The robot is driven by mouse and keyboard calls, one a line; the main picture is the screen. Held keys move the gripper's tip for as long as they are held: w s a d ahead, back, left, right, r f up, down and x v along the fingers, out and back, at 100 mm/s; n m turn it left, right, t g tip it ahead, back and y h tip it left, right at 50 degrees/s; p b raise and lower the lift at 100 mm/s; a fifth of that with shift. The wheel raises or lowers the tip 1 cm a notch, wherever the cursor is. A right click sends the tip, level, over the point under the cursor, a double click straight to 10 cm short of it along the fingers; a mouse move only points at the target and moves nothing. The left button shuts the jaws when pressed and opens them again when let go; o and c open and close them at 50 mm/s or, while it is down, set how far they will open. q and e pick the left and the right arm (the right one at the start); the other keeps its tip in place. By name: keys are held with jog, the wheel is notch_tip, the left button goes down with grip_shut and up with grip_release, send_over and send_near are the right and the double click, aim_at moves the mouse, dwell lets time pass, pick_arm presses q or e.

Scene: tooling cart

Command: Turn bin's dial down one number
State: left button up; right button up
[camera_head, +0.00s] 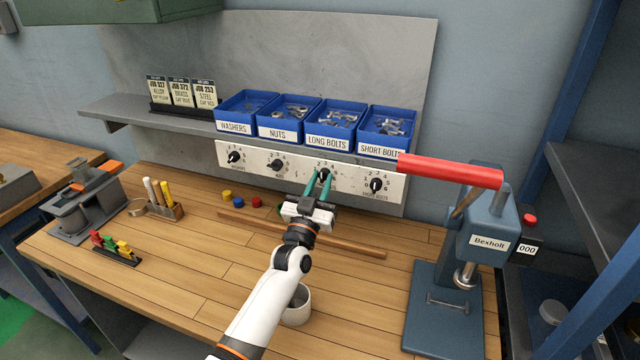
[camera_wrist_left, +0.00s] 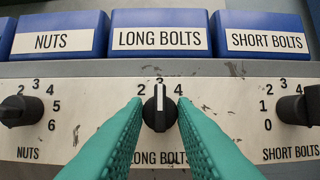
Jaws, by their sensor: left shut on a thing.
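The white dial panel (camera_head: 300,172) carries a row of black dials under the blue bins. My left gripper (camera_head: 318,182) is at the long bolts dial (camera_wrist_left: 159,108), its teal fingers on either side of the knob and shut on it. The knob's white mark points straight up at 3, between 2 and 4. Above it is the blue long bolts bin (camera_wrist_left: 160,34). The nuts dial (camera_wrist_left: 20,110) and the short bolts dial (camera_wrist_left: 300,108) flank it. The washers dial (camera_head: 234,157) is at the panel's left end. My right gripper is not in view.
A press (camera_head: 480,235) with a red handle stands right of the panel. A wooden strip (camera_head: 350,246) and a white cup (camera_head: 298,305) are near my left arm. Small coloured pieces (camera_head: 239,202) lie left of it. Job cards (camera_head: 180,92) stand on the shelf.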

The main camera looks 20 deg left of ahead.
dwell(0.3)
pick_arm(q)
jog(key=o, duration=1)
jog(key=b+v, duration=0.3)
jog(key=v, duration=0.9)
jog(key=shift+f, duration=0.15)
